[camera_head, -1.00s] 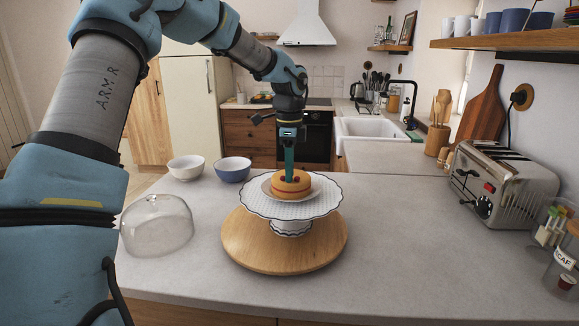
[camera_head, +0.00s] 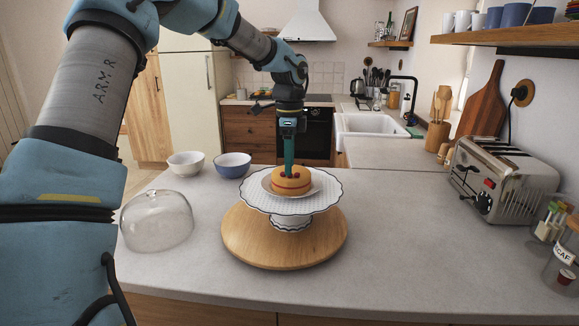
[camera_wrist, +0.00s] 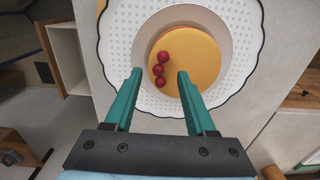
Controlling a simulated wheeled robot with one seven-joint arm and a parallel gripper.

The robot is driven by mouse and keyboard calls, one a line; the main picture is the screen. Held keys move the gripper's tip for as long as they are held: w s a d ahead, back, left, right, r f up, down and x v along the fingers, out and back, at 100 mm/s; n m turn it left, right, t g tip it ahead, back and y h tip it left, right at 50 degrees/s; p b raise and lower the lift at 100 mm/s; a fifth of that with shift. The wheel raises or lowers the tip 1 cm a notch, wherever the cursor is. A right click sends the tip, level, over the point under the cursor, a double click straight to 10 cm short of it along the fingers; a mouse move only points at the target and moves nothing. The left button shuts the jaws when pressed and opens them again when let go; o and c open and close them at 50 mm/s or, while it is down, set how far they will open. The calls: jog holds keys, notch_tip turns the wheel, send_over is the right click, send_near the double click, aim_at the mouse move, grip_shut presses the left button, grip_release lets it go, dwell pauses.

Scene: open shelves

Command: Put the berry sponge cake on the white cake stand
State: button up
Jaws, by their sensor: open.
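The berry sponge cake (camera_head: 291,184), round and golden with red berries on top, sits on a small pale plate (camera_head: 318,185) on the white cake stand (camera_head: 262,201). In the wrist view the cake (camera_wrist: 195,60) lies off the plate's middle (camera_wrist: 215,20), with the dotted, dark-edged stand (camera_wrist: 118,45) around it. My gripper (camera_head: 288,174) points down at the cake. In the wrist view its green fingers (camera_wrist: 159,74) are open; the right fingertip overlaps the cake and the left one is beside it. I cannot tell whether either finger touches the cake.
The stand is on a round wooden board (camera_head: 245,245) on the grey counter. A glass dome (camera_head: 157,222) and two bowls, white (camera_head: 186,164) and blue (camera_head: 233,165), are to the left. A toaster (camera_head: 500,180) and jars (camera_head: 562,265) are right. The front right counter is clear.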

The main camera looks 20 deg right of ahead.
notch_tip(320, 180, up, 11)
jog(key=b, duration=0.2)
jog(key=s+a+f+n, duration=0.2)
jog(key=a+f+n, duration=0.4)
jog(key=a, duration=0.4)
jog(key=s+a+f+n, duration=0.1)
jog(key=a+f+n, duration=0.5)
jog(key=a, duration=0.4)
jog(key=s+a+f+n, duration=0.3)
jog(key=s+a+n, duration=0.2)
jog(key=a, duration=0.2)
jog(key=s+a+f+n+t, duration=0.1)
jog(key=s+a+f+n, duration=0.2)
jog(key=s+a+n, duration=0.2)
jog(key=a, duration=0.2)
jog(key=shift+s+a+f+n+t, duration=0.2)
jog(key=shift+a+f+n+t, duration=0.1)
jog(key=shift+a+f+n, duration=0.1)
